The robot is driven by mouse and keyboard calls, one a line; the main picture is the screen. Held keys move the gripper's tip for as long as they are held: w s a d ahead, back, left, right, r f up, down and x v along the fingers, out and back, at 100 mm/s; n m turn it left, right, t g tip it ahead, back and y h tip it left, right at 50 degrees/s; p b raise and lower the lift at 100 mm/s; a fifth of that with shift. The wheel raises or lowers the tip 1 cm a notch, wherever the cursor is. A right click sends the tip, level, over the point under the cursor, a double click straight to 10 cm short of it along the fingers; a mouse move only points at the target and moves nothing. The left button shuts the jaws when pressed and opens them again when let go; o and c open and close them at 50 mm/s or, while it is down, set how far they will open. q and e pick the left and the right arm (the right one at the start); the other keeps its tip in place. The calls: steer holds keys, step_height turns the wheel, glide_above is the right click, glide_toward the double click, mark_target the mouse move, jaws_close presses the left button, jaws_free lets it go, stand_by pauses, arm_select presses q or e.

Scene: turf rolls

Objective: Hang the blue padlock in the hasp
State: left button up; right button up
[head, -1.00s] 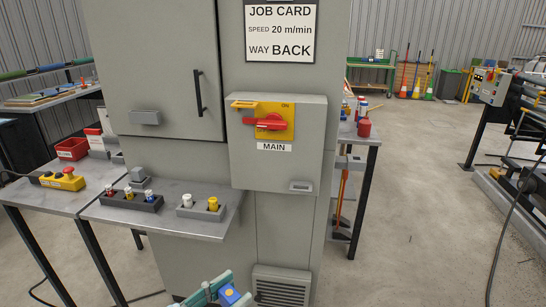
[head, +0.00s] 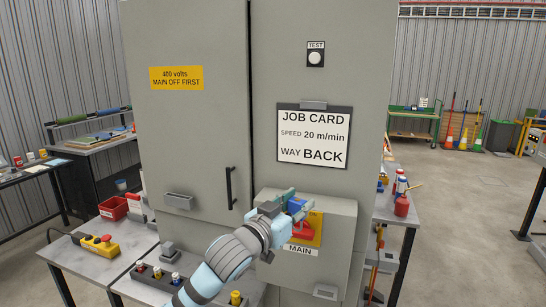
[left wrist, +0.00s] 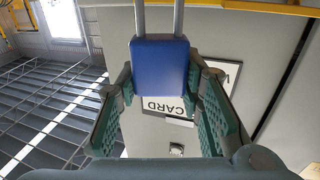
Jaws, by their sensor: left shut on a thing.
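My left gripper (head: 284,204) is in front of the main switch box and is shut on the blue padlock (head: 297,205). In the left wrist view the padlock's blue body (left wrist: 160,66) sits between the green finger pads, and its steel shackle (left wrist: 159,18) points away from the gripper. The red switch handle (head: 303,232) and part of its yellow plate (head: 316,224) show just below and right of the padlock. The hasp is hidden behind my gripper, so I cannot tell whether the shackle touches it. My right gripper is out of view.
The grey switch box (head: 335,262) stands out from the cabinet, with the job card (head: 312,135) above it. A side table with a red can (head: 402,206) is at right.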

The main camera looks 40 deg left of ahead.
arm_select(q)
steer(key=w+a+r+n+g+y+p, duration=0.1)
steer(key=a+r+n+y+p, duration=0.1)
steer(key=a+r+y, duration=0.3)
steer(key=a+r+n, duration=0.1)
steer(key=a+r, duration=0.2)
steer(key=r, duration=0.1)
steer(key=shift+a, duration=0.2)
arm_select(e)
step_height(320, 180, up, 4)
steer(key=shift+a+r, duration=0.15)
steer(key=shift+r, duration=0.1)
arm_select(q)
steer(key=shift+d, duration=0.1)
step_height(320, 180, down, 6)
steer(key=b, duration=0.4)
steer(key=shift+r, duration=0.1)
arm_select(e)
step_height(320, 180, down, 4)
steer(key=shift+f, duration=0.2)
arm_select(q)
steer(key=shift+r, duration=0.1)
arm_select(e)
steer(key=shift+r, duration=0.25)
